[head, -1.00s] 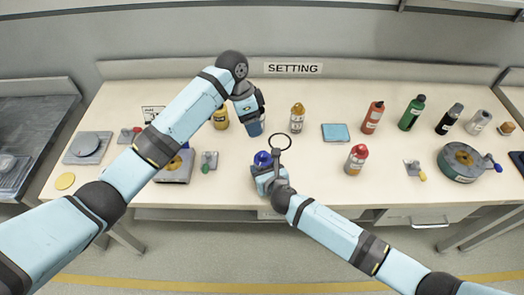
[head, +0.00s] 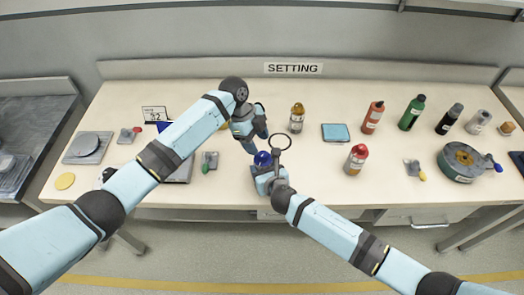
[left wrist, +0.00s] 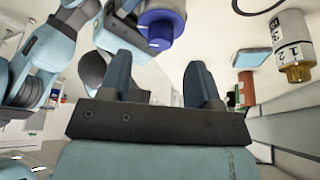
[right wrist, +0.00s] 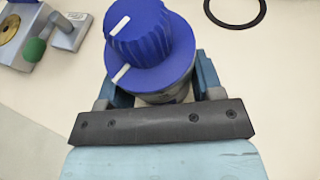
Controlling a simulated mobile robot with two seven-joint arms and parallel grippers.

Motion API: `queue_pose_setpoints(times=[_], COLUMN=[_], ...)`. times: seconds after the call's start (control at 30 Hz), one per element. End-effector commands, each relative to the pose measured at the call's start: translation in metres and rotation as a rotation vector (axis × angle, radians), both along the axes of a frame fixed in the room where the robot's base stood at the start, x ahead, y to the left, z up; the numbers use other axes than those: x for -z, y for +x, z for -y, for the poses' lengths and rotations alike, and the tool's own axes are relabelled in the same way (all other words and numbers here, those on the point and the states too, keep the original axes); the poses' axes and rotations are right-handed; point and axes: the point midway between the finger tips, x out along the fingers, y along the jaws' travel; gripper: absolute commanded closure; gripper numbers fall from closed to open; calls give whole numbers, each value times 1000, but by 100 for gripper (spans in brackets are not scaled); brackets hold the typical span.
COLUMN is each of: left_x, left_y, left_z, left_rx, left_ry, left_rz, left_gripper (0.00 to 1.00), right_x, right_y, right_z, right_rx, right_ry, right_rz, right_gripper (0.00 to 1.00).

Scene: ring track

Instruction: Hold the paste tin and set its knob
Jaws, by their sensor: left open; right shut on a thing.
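The paste tin is a small grey tin with a blue knob (head: 262,159), standing near the front middle of the table. My right gripper (head: 270,180) is shut around its body, below the knob. In the right wrist view the knob (right wrist: 140,38) fills the upper middle. My left gripper (head: 256,143) is open and empty, just behind and above the knob. In the left wrist view the knob (left wrist: 160,30) shows beyond the open fingers, not between them.
A dark ring (head: 280,143) is right beside the tin. A number card (head: 155,114) stands at the back left.

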Motion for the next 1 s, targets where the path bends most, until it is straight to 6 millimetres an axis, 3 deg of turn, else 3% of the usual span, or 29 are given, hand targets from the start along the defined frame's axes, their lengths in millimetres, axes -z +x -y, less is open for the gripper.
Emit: queue_pose_setpoints(times=[0.1,0.3,0.67,0.87,1.0], left_x=[20,39,43,43,43], left_y=[-5,-8,-9,-9,-9], left_z=[8,15,16,16,16], left_rx=[1,-1,0,0,-2], left_ry=[0,0,-1,0,0], left_rz=[-3,-2,0,0,0], left_gripper=[43,43,43,89,93], right_x=[0,0,0,0,0], right_y=[0,0,0,0,0], right_z=[0,0,0,0,0], right_rx=[0,0,0,0,0], right_ry=[0,0,0,0,0], right_rz=[0,0,0,-1,-1], right_gripper=[67,67,67,67,67])
